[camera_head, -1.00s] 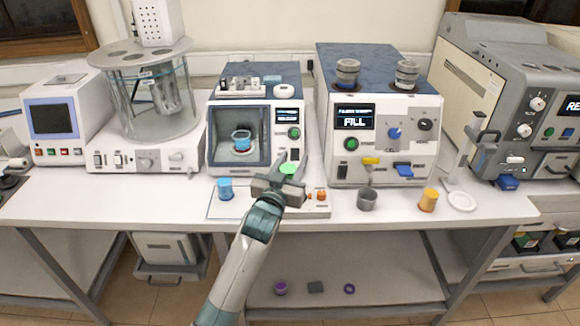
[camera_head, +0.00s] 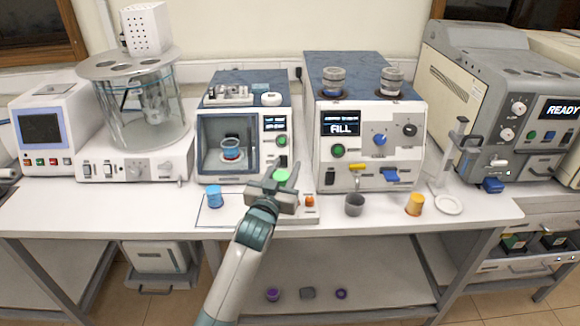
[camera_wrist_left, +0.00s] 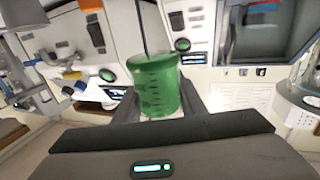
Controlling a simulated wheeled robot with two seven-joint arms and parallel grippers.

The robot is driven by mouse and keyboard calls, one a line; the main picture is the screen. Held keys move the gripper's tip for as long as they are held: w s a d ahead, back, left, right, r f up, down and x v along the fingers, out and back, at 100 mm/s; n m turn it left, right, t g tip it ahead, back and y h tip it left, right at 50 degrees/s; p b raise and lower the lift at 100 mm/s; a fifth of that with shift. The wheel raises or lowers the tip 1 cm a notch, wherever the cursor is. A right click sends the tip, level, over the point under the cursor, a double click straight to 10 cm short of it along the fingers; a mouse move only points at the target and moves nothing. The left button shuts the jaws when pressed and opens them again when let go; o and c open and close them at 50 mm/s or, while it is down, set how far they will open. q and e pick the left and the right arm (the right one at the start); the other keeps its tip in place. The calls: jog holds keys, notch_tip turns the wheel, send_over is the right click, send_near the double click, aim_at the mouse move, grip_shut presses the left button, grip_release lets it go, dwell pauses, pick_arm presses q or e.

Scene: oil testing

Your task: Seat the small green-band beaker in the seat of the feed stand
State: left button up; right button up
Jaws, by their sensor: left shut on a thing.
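The green beaker (camera_head: 281,175) is held in my left gripper (camera_head: 277,184), above the front of the bench before the middle machines. In the left wrist view the green beaker (camera_wrist_left: 156,86), with dark graduation marks, stands between the two fingers. The gripper (camera_wrist_left: 158,100) is shut on it. A white stand with a post and a round base plate (camera_head: 449,205) is at the right of the bench. I cannot tell for sure whether it is the feed stand. My right gripper is not in view.
The machine reading FILL (camera_head: 342,130) has a yellow tap over the grey cup. A thin tray (camera_head: 230,216) lies below the gripper.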

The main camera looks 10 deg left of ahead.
pick_arm(q)
jog(key=s+f+b, duration=0.1)
jog(key=s+f, duration=0.1)
jog(key=s, duration=1.2)
jog(key=s+a+f+b, duration=0.1)
jog(key=s+f+b, duration=0.1)
jog(key=s, duration=1.3)
jog(key=shift+s+a+y, duration=0.2)
jog(key=shift+s+y, duration=0.1)
jog(key=shift+d+f, duration=0.1)
